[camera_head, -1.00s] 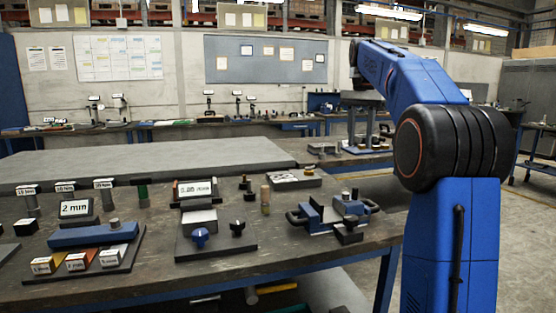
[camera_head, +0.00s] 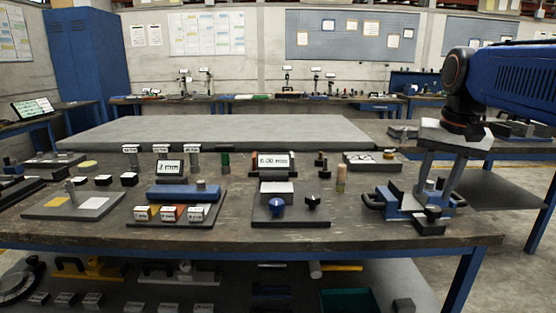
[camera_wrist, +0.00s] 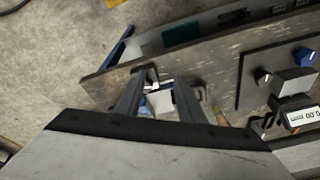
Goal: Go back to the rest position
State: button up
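My gripper (camera_head: 436,194) shows at the right in the head view, pointing down over the right part of the blue vise-like fixture (camera_head: 403,206) on the workbench. Its two fingers are spread, with a gap between them. The wrist view also shows my gripper (camera_wrist: 172,82), the fingers apart and nothing clearly held. Parts of the fixture show behind and between the fingers. I cannot tell whether the fingertips touch it. The blue upper arm reaches in from the right edge.
The workbench (camera_head: 80,235) carries a display stand (camera_head: 274,163), a block with a blue knob (camera_head: 277,206), labelled blocks and a wooden peg (camera_head: 341,178). A lower shelf holds tools and a green bin (camera_head: 350,300). Open floor (camera_head: 515,160) lies to the right.

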jog(key=s+a+f+n+t, duration=0.1)
jog(key=s+a+f+n, duration=0.1)
jog(key=s+f, duration=0.7)
jog(key=s+a+f+n+t, duration=0.1)
jog(key=s+a+f+n, duration=0.2)
jog(key=s+f, duration=0.6)
notch_tip(320, 180, down, 3)
jog(key=shift+a+f, duration=0.2)
jog(key=shift+a, duration=0.55)
dwell(0.4)
